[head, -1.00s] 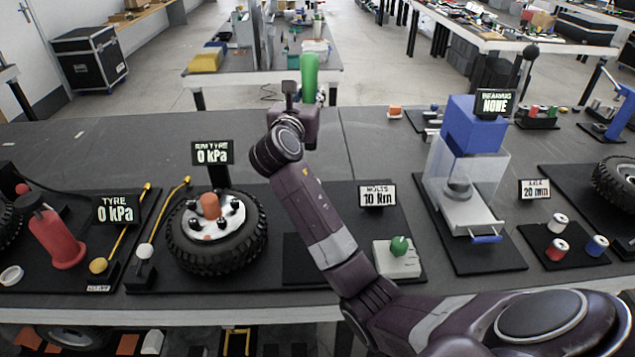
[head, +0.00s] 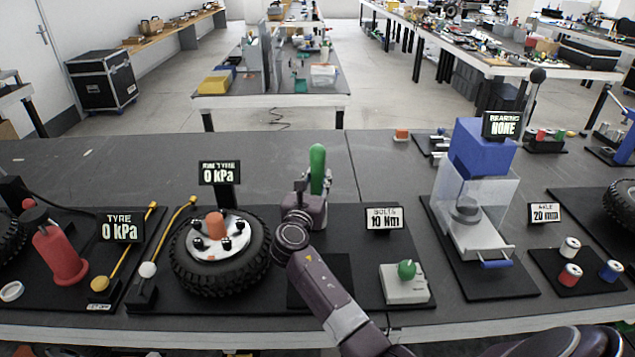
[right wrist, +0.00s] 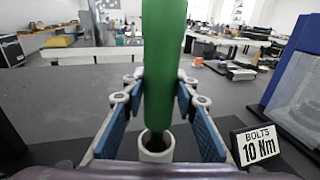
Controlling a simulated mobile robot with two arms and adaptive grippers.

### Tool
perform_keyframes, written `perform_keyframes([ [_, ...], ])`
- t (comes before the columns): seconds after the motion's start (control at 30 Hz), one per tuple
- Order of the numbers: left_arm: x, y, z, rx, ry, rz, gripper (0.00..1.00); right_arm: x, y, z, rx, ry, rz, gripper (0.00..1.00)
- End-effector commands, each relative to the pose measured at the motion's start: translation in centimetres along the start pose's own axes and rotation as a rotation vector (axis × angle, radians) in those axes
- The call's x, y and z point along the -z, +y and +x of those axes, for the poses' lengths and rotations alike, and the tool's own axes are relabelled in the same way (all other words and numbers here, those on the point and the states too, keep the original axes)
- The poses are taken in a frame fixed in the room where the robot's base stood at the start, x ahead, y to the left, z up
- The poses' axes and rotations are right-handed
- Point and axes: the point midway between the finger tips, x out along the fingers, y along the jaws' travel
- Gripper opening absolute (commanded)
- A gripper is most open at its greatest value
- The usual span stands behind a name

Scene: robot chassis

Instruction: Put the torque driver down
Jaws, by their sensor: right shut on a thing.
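The torque driver (head: 317,163) shows as a green handle standing upright. My right gripper (head: 316,190) is shut on it, above the black mat (head: 365,272) to the right of the tyre. In the right wrist view the green handle (right wrist: 164,70) stands between the two blue-padded fingers (right wrist: 163,110), with a white ring-shaped part at its lower end. The driver's lower end is hidden in the head view, and I cannot tell whether it touches the mat. My left gripper is not in view.
A tyre with a rim (head: 220,250) lies left of my right gripper. The "BOLTS 10 Nm" sign (head: 384,218) and a grey box with a green knob (head: 405,284) are to the right.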

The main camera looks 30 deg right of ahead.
Motion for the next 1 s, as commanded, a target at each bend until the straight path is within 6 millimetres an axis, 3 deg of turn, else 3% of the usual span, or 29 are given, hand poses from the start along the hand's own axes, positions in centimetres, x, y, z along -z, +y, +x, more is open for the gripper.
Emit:
perform_keyframes([
  [0.47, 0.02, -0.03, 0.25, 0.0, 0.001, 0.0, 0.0, 0.8, 0.06, 0.05, -0.001, -0.007, 0.001, 0.0],
  [0.5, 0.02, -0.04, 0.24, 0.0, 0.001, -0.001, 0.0, 1.11, 0.03, 0.01, -0.001, -0.001, 0.0, 0.29],
  [0.63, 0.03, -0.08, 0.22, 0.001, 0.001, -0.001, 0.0, 1.08, 0.02, 0.02, 0.0, -0.001, 0.0, 0.43],
  [1.0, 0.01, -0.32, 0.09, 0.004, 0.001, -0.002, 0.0, 0.8, 0.03, -0.18, -0.001, -0.001, 0.001, 0.44],
])
